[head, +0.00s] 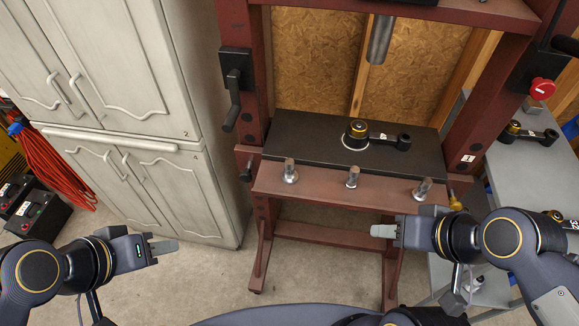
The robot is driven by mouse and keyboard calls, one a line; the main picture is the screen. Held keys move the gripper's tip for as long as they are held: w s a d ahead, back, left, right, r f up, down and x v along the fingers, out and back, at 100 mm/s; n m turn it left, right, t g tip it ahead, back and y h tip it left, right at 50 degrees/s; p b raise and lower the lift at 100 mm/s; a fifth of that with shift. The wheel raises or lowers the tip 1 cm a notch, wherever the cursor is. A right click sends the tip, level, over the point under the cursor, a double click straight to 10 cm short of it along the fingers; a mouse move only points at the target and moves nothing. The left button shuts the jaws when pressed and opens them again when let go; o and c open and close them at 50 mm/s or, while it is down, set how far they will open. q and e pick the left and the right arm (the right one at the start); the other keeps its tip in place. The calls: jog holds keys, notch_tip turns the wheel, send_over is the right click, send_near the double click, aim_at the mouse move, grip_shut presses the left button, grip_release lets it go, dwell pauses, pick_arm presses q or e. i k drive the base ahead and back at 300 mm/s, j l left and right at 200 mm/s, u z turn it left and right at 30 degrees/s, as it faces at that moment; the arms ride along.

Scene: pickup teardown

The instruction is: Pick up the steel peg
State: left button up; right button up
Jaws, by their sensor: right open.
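Several steel pegs stand upright on the red-brown front shelf of the press: a left peg (290,171), a middle peg (352,177) and a right peg (422,189). The left and right ones have wider bases. My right gripper (384,230) is open and empty in front of and below the shelf, apart from the pegs. My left gripper (164,247) is far to the left of the press, before the cabinet, touching no peg. Its finger gap cannot be made out from this angle.
A black plate (300,138) on the press bears a black rod-like part with a gold ring (358,129). A steel ram (379,40) hangs above. A grey table (515,175) with a similar part stands right. A pale cabinet (165,185) stands left.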

aim_at(288, 176)
jog(key=k+l+u, duration=0.15)
jog(key=k+l, duration=0.45)
jog(key=k+l+u, duration=0.2)
jog(key=k+l, duration=0.45)
jog(key=k+l+u, duration=0.15)
jog(key=k+l, duration=0.5)
jog(key=k, duration=0.05)
